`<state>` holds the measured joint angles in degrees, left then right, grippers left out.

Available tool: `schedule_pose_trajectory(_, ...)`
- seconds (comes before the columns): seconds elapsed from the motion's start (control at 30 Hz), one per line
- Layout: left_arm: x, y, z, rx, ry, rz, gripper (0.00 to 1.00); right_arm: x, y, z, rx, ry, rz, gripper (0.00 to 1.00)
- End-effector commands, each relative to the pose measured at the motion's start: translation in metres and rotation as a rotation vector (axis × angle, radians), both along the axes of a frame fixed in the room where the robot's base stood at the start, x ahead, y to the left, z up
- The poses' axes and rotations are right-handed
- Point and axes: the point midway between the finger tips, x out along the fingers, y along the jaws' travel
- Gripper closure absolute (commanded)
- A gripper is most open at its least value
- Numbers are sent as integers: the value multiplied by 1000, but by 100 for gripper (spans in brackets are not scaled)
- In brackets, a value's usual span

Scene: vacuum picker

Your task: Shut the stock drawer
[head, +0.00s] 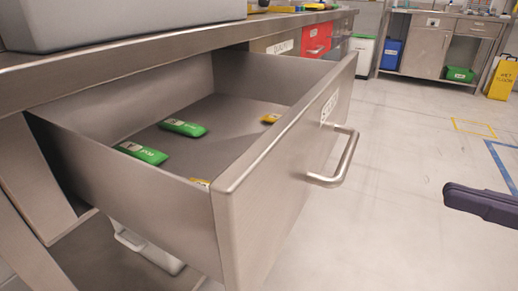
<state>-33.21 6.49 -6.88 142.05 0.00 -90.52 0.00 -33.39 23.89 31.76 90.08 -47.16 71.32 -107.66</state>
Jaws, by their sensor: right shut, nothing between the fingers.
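The steel stock drawer (300,170) is pulled far out of the counter and stands open. A labelled front panel with a bar handle (342,160) faces right. Inside lie two green packets (183,128) and a yellow packet (270,118); another yellow item (200,182) is mostly hidden behind the front panel. My right gripper (455,194) shows as a dark shape at the right edge, shut and empty. It is to the right of the handle and apart from it. My left gripper is not in view.
The steel counter (160,45) runs above the drawer with a grey box (120,20) on it. The floor right of the drawer is clear.

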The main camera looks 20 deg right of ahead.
Motion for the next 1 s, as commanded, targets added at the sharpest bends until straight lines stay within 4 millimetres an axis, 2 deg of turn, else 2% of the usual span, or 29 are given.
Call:
schedule_pose_trajectory(0.17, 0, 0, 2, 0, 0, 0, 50, 13, 12, 2, -3, -6, 7, 100)
schedule_pose_trajectory(0.5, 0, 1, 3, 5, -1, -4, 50, 68, 58, 3, 1, -7, 5, 100)
schedule_pose_trajectory(0.7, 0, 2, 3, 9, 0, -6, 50, 93, 80, 2, 1, -6, 4, 100)
schedule_pose_trajectory(1.0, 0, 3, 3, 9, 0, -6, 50, 105, 91, 2, 1, -2, 2, 100)
